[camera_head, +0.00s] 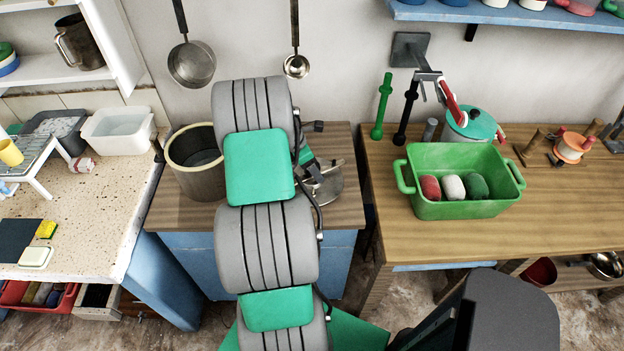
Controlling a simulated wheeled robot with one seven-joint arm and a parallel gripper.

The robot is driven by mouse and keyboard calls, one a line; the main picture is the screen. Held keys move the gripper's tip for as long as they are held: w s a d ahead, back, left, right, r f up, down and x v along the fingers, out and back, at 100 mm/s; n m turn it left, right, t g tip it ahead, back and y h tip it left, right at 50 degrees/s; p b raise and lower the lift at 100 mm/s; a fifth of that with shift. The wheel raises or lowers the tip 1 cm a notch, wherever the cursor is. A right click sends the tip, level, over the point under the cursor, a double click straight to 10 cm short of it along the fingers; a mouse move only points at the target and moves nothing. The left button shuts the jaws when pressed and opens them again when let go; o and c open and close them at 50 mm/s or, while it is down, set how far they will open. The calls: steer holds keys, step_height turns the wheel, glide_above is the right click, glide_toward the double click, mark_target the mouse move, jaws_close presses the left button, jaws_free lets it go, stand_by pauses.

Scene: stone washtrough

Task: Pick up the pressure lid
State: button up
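A shiny metal lid-like piece (325,188), which looks like the pressure lid, lies on the middle wooden counter, partly hidden behind my arm. My grey and green arm reaches over the counter and covers much of this area. The end of my arm is mostly hidden; a small green and dark part shows just above the metal piece, and I cannot tell whether it is my gripper or a handle. Whether my gripper touches the lid cannot be seen.
A green tub (455,208) with several coloured rolls stands on the right wooden table, with a teal-lidded pot (474,126) behind it. A ladle (296,64) and a strainer (191,63) hang on the wall. A white basin (118,128) is at left. The right table's front is clear.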

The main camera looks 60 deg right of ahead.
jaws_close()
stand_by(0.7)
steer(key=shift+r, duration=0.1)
